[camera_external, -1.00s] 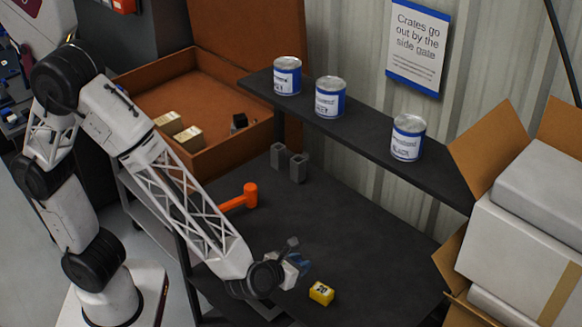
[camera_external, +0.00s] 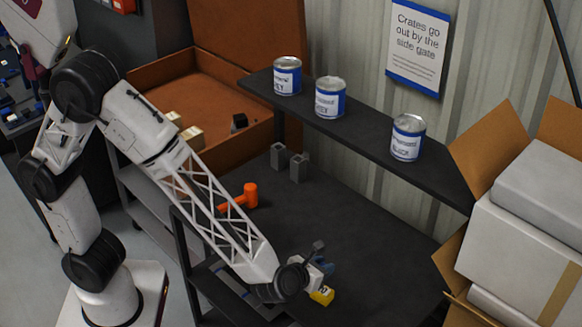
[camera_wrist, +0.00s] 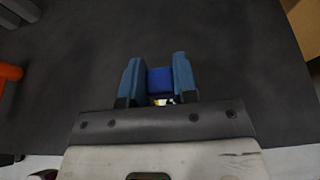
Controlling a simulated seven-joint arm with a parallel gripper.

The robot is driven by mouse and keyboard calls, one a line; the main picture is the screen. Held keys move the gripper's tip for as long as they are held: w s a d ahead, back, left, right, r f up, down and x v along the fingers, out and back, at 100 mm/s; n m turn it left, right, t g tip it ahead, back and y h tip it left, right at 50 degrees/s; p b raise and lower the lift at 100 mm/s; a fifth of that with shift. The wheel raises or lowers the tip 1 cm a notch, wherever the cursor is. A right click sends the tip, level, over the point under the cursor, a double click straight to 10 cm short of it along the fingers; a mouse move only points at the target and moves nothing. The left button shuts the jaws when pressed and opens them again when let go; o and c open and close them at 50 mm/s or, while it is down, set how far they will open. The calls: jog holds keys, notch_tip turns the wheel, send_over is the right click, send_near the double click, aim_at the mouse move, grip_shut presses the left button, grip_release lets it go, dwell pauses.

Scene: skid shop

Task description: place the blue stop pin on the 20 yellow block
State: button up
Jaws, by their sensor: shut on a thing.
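My gripper (camera_wrist: 158,82) is shut on the blue stop pin (camera_wrist: 160,80), which shows between the two blue-grey fingers in the wrist view. In the external view my gripper (camera_external: 322,268) is low over the right part of the dark bench, just above and behind the yellow block (camera_external: 322,296). The block sits on the bench and is partly covered by my wrist. A small bit of yellow and white shows below the pin in the wrist view. I cannot tell whether the pin touches the block.
An orange mallet (camera_external: 240,198) lies on the bench (camera_external: 345,215), left of my gripper. Two grey blocks (camera_external: 298,168) stand farther back. Cans (camera_external: 330,97) stand on the raised shelf. An open carton (camera_external: 515,240) is at right. The bench middle is clear.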

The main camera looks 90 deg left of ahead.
jog(key=shift+w+f, duration=0.2)
jog(key=shift+f, duration=1.6)
jog(key=shift+f, duration=0.1)
jog(key=o, duration=0.9)
jog(key=shift+v, duration=6.1)
jog(key=shift+a, duration=0.1)
